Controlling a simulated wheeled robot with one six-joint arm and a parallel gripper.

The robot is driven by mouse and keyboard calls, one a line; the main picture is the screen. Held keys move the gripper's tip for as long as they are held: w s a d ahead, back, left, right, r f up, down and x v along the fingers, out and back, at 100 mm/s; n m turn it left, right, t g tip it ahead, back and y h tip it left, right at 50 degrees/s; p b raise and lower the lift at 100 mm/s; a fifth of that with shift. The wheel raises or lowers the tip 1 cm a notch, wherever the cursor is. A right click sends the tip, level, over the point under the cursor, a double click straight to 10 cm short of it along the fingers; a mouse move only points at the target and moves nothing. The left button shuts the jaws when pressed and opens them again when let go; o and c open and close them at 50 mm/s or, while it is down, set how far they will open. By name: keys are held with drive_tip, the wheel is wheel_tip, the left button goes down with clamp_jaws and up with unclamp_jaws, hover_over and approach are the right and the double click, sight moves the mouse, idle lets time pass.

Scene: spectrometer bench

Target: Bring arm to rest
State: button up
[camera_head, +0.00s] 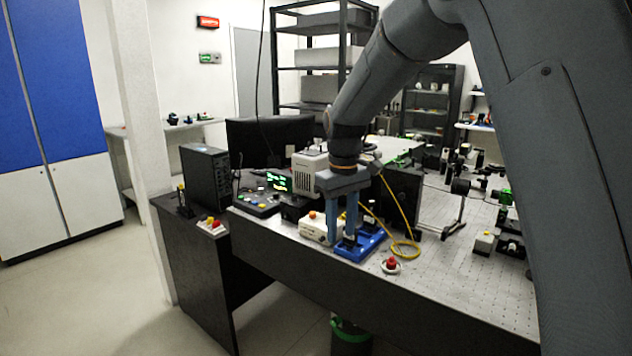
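My gripper (345,222) points down over the front of the optical bench, its two blue-grey fingers apart. The fingertips are at a blue tray or holder (362,247) near the bench's front edge. Small dark pieces show at the fingertips, and I cannot tell whether they belong to the fingers or sit in the tray. Nothing is clearly seen between the fingers. My arm comes in from the upper right and hides part of the bench behind it.
A white box (318,230) and a yellow cable (407,243) lie beside the tray. A red button (391,265) sits in front. A black monitor (270,140) and a control panel (258,201) stand at left. Optics crowd the bench's right. The floor (95,290) is clear at left.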

drive_tip(key=s+d+f+m, duration=0.2)
drive_tip(key=s+d+f, duration=0.1)
drive_tip(key=s, duration=0.6)
drive_tip(key=s+d+f+m, duration=0.2)
drive_tip(key=s+d+f, duration=0.1)
drive_tip(key=s+d, duration=0.3)
drive_tip(key=s+d+f+m, duration=0.2)
drive_tip(key=s+d+f, duration=0.1)
drive_tip(key=s, duration=0.8)
drive_tip(key=shift+s+d+f+m+t, duration=0.3)
drive_tip(key=shift+d+f+m, duration=0.1)
drive_tip(key=shift+d, duration=0.35)
drive_tip(key=shift+c, duration=0.5)
